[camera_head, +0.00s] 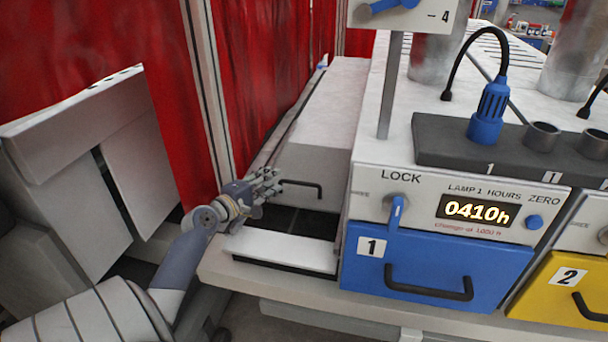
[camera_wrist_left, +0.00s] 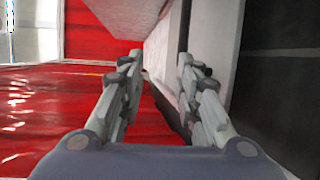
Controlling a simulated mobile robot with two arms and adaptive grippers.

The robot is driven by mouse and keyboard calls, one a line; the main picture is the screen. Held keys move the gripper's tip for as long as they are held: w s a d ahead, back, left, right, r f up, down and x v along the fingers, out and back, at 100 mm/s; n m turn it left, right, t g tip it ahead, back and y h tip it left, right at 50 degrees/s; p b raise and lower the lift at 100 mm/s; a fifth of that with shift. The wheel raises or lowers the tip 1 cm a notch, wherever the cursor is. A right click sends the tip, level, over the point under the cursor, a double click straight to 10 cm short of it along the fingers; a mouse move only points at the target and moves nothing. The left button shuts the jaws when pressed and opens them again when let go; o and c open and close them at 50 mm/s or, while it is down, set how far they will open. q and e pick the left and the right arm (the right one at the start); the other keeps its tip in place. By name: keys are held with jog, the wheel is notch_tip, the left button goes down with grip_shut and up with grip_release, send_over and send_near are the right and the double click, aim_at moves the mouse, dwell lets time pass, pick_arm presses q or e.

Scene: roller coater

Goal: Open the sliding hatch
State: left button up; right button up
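The sliding hatch (camera_head: 325,120) is a long pale cover left of the lamp unit. Its grey front face carries a black bar handle (camera_head: 303,186). A dark opening (camera_head: 300,220) shows between this face and a white front ledge (camera_head: 285,249). My left gripper (camera_head: 272,182) is just left of the handle, beside the hatch's front left corner, apparently not touching the handle. In the left wrist view its two fingers (camera_wrist_left: 160,68) are spread apart with nothing held between them. The handle cannot be made out in that view. My right gripper is not in view.
Red curtains (camera_head: 265,70) and a metal post (camera_head: 207,90) stand close on the left. A blue drawer (camera_head: 430,265) and yellow drawer (camera_head: 565,290) front the bench at right. A lamp-hours panel (camera_head: 478,211) with a blue lever (camera_head: 396,212) sits above the blue drawer.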

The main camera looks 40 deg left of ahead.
pick_arm(q)
jog(key=shift+s+a+r, duration=0.1)
jog(key=shift+s+a, duration=0.3)
jog(key=shift+s, duration=0.25)
jog(key=s+d+r, duration=0.1)
jog(key=s, duration=0.6)
jog(key=shift+d, duration=0.25)
dwell(0.3)
